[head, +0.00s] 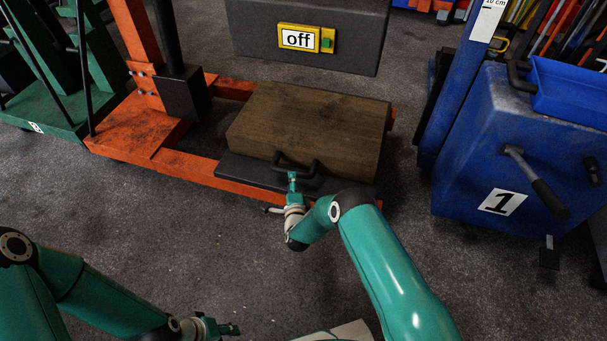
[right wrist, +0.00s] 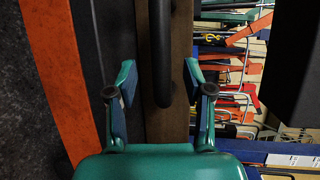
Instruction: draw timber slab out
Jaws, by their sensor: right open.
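The timber slab (head: 310,125) is a thick brown block lying on a dark plate (head: 240,172) at the orange frame. A black bar handle (head: 312,167) sits on its near face. My right gripper (head: 292,177) is at the handle's left part in the head view. In the right wrist view its two fingers stand apart, with the black handle bar (right wrist: 161,45) between them and gaps on both sides. The slab's brown face (right wrist: 182,60) shows behind the bar. My left gripper (head: 230,329) is low in the head view, away from the slab; its jaw opening is too small to judge.
The orange frame (head: 140,133) stands around the slab's left and front. A dark box with an "off" sign (head: 299,38) hangs above the slab's back. A blue cabinet marked 1 (head: 465,165) stands to the right. Grey floor in front is mostly clear.

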